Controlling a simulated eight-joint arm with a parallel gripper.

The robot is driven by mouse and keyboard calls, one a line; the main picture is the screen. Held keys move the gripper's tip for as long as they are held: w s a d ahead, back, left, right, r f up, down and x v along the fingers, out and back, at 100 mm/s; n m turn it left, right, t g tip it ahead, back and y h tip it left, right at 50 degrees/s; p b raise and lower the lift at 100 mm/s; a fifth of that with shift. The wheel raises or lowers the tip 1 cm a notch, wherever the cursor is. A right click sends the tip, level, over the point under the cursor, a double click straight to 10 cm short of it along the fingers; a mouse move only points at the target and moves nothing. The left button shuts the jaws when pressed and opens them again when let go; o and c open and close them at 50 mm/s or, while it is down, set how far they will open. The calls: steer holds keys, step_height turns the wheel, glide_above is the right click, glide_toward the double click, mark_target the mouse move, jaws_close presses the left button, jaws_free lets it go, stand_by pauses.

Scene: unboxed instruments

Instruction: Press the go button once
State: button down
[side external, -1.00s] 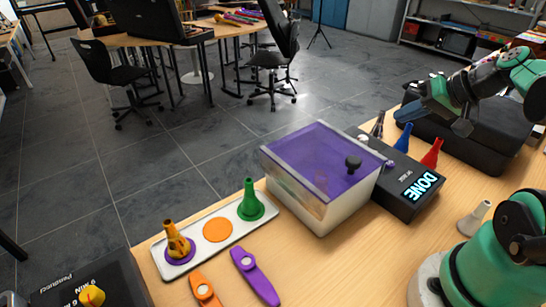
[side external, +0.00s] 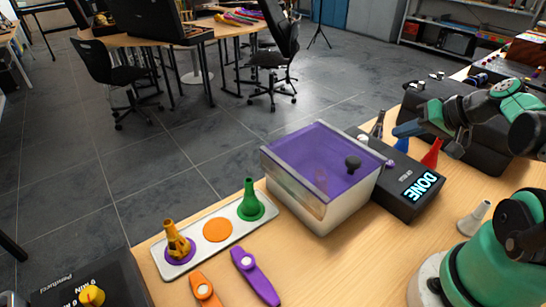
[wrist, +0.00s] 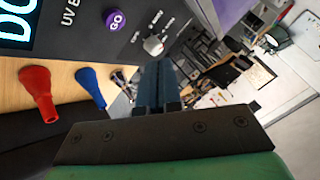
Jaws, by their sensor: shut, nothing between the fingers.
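The go button (wrist: 115,19) is a round purple cap marked GO on the black control box (wrist: 95,50), at the top of the wrist view. In the side external view the button (side external: 390,164) is a small purple spot on the box (side external: 405,200), whose display reads DONE. My gripper (side external: 398,132) is shut and empty, with blue fingers above and behind the far end of the box. In the wrist view its fingers (wrist: 156,68) point toward the box edge near the pale knob (wrist: 153,46). The gripper is apart from the button.
The purple-lidded clear bin (side external: 325,165) stands left of the box. Blue (wrist: 90,86) and red (wrist: 38,92) cones and a metal one (wrist: 122,82) stand close beside the box. A black case (side external: 480,135) lies behind. A tray (side external: 190,256) with cones is front left.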

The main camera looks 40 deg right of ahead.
mark_target(393, 165)
steer(key=shift+f, duration=2.3)
steer(key=shift+r, duration=0.1)
stand_by(0.7)
steer(key=shift+r, duration=2.4)
